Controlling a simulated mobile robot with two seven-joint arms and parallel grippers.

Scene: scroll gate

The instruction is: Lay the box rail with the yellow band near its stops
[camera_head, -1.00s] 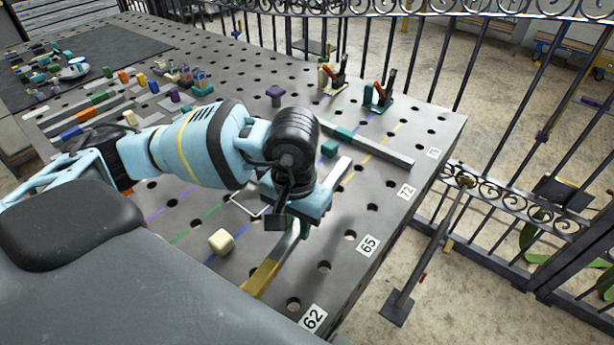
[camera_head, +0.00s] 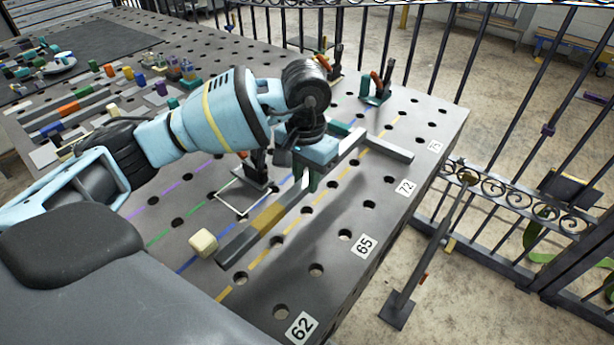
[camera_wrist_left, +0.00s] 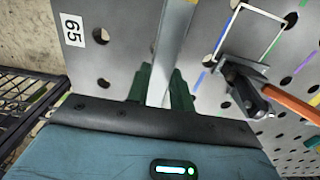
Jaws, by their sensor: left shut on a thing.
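The box rail (camera_head: 235,243) is a long grey bar with a yellow band (camera_head: 268,219) toward its near end. My left gripper (camera_head: 311,180) is shut on it beyond the band, toward the far end. In the left wrist view the rail (camera_wrist_left: 171,50) runs between the green fingers (camera_wrist_left: 162,88). The rail lies roughly along the yellow dashed line (camera_head: 243,276), on its left side. Whether it touches the table cannot be told. A teal block (camera_head: 340,128), perhaps a stop, is near its far end. My right gripper is not in view.
A cream block (camera_head: 203,243) sits just left of the rail's near end. A clamp (camera_head: 256,172) stands by a white square outline (camera_head: 240,207); another clamp (camera_head: 380,86) is farther back. The perforated table's (camera_head: 345,270) right front is clear.

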